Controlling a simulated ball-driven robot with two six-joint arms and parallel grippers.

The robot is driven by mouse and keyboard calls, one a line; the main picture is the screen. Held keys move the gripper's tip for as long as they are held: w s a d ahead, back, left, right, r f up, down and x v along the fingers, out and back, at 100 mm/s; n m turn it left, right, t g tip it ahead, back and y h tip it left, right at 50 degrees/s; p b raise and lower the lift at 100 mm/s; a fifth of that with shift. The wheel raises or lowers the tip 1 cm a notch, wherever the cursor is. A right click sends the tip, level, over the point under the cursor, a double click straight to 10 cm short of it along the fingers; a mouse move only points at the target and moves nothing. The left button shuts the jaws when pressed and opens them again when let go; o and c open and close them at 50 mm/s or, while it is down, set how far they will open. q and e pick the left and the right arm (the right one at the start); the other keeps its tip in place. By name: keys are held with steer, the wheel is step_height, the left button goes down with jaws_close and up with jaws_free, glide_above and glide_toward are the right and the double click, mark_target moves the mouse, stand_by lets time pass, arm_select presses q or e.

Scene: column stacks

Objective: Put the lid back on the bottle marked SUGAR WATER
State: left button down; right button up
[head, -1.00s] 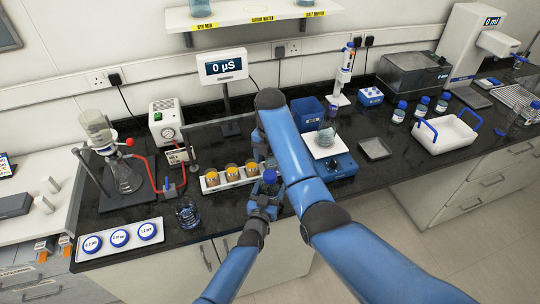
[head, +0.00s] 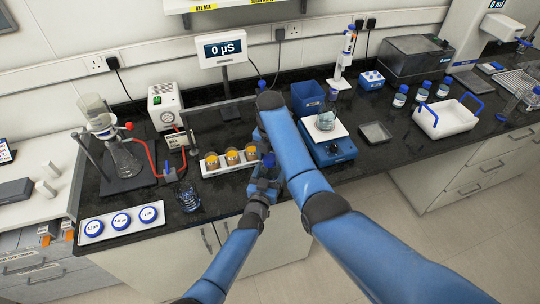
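My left gripper (head: 264,186) is at the bench's front edge, just in front of the tray of orange-filled cups. It appears closed around a small bottle with a blue top (head: 268,160). The label cannot be read, and I cannot tell whether the blue part is a seated lid or one held above the neck. My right gripper (head: 259,138) is just behind and above the bottle, largely hidden by my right arm; its fingers and anything in them are unclear.
The white tray with cups (head: 212,171) is close behind my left gripper. A glass beaker (head: 188,201) stands to its left. The blue balance (head: 335,150) with a beaker is right of my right arm. Several blue-capped bottles (head: 423,91) stand farther right.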

steer(key=c, duration=0.8)
steer(key=m, duration=0.9)
steer(key=shift+m, duration=0.4)
steer(key=m, duration=2.9)
steer(key=shift+m, duration=0.3)
steer(key=m, duration=0.5)
steer(key=shift+m, duration=0.3)
steer(key=o, duration=1.2)
steer(key=shift+f, duration=0.1)
steer(key=shift+r, duration=2.25)
